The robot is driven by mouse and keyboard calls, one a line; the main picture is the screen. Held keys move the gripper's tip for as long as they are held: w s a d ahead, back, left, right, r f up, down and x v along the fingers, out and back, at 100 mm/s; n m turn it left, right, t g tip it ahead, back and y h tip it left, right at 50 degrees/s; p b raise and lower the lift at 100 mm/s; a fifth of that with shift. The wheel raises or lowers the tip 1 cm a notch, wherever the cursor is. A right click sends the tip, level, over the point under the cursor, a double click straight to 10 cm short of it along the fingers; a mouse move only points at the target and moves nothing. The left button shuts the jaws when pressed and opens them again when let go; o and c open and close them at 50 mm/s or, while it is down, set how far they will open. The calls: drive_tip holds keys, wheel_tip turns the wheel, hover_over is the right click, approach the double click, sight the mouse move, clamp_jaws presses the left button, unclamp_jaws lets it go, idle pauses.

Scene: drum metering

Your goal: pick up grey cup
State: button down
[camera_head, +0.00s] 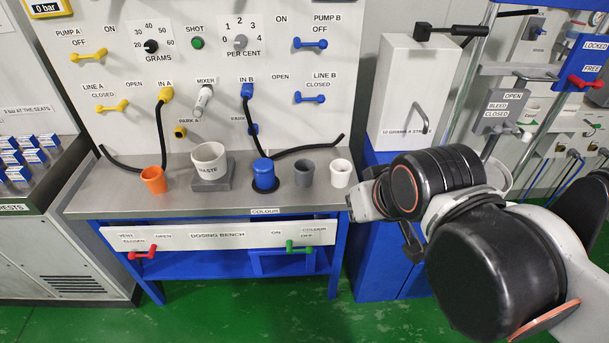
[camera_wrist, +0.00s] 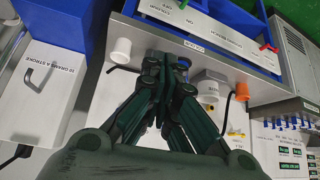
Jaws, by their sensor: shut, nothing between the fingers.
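The grey cup (camera_head: 305,173) stands upright on the steel bench top in the head view, between the blue container (camera_head: 263,174) and the white cup (camera_head: 341,173). In the wrist view my gripper (camera_wrist: 165,64) is shut and empty, with its dark fingertips together over the bench. The white cup also shows in the wrist view (camera_wrist: 122,50), left of the fingertips. I cannot make out the grey cup in the wrist view; the fingers cover that part of the bench. In the head view my arm is at the right, beyond the bench's right end, and hides the fingertips.
The waste pot (camera_head: 209,163) on its grey block and an orange cup (camera_head: 153,180) stand to the left. Black hoses curve over the bench from the panel's yellow and blue connectors. A white cabinet (camera_head: 400,100) rises right of the bench. The front edge has red and green handles.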

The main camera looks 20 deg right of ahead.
drive_tip(key=c, duration=1.6)
unclamp_jaws()
drive_tip(key=shift+w, duration=0.2)
drive_tip(key=shift+c, duration=0.2)
drive_tip(key=o, duration=1.1)
drive_tip(key=shift+t+y, duration=0.3)
drive_tip(key=shift+t, duration=0.1)
drive_tip(key=w, duration=0.1)
drive_tip(key=w+f+b, duration=0.1)
drive_tip(key=w, duration=0.3)
drive_tip(key=shift+a+f, duration=0.3)
drive_tip(key=shift+a, duration=0.05)
drive_tip(key=n+t+y+b, duration=0.1)
drive_tip(key=t+b, duration=0.4)
drive_tip(key=b, duration=0.2)
approach(301, 164)
drive_tip(key=p+x, duration=0.2)
drive_tip(key=x, duration=0.1)
drive_tip(key=shift+f, duration=0.2)
drive_tip(key=b+x, duration=0.1)
drive_tip(key=x, duration=0.2)
drive_tip(key=shift+w+f, duration=0.2)
drive_tip(key=shift+f, duration=0.05)
drive_tip(key=shift+w+b, duration=0.3)
